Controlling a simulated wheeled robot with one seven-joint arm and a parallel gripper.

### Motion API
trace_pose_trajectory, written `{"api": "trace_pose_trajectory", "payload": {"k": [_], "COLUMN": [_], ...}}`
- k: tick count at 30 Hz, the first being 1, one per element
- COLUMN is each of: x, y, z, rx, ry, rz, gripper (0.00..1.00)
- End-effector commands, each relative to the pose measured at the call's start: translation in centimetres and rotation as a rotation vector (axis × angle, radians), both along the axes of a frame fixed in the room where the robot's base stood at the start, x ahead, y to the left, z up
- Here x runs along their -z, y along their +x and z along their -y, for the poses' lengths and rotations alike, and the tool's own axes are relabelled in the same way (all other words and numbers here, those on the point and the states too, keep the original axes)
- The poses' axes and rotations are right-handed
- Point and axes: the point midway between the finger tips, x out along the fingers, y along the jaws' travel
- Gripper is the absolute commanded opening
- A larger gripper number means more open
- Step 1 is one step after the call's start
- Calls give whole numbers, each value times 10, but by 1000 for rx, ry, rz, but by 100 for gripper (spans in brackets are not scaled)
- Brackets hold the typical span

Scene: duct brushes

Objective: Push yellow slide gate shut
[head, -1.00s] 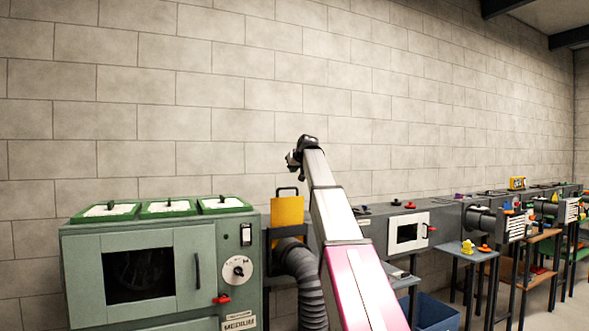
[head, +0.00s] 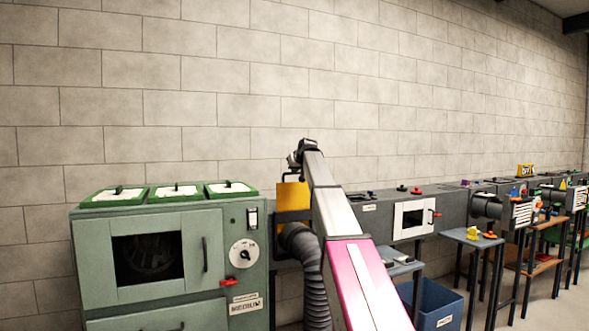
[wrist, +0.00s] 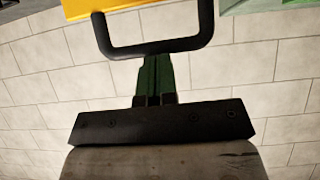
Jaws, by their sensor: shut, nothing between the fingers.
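The yellow slide gate (head: 293,196) is a flat plate standing up out of the dark duct fitting, right of the green cabinet. In the wrist view the gate (wrist: 95,8) shows at the top edge, with its black loop handle (wrist: 155,49). My gripper (head: 294,163) is above the gate in the head view. In the wrist view my gripper (wrist: 155,60) is shut and empty, its green-dark fingertips at the handle's crossbar. I cannot tell whether they touch it.
The green cabinet (head: 158,255) with green-rimmed lids stands left of the gate. A ribbed black hose (head: 312,272) bends down below it. A grey unit (head: 440,210), a small table (head: 472,238) and a blue bin (head: 436,300) stand to the right. The wall behind is bare.

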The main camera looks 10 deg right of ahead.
Motion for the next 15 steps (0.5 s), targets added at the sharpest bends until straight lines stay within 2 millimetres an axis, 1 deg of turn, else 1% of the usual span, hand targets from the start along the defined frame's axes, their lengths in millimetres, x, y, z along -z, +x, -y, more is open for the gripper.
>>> {"api": "trace_pose_trajectory", "payload": {"k": [2, 5, 8, 12, 15], "x": [1, 8, 28, 63, 85], "y": [0, -1, -2, -2, -2], "z": [0, 0, 0, 0, 0], "rx": [0, 0, 0, -1, -1], "ry": [0, 0, 1, 0, 0], "rz": [0, -1, -3, -4, -3], "gripper": [0, 0, 0, 0, 0]}}
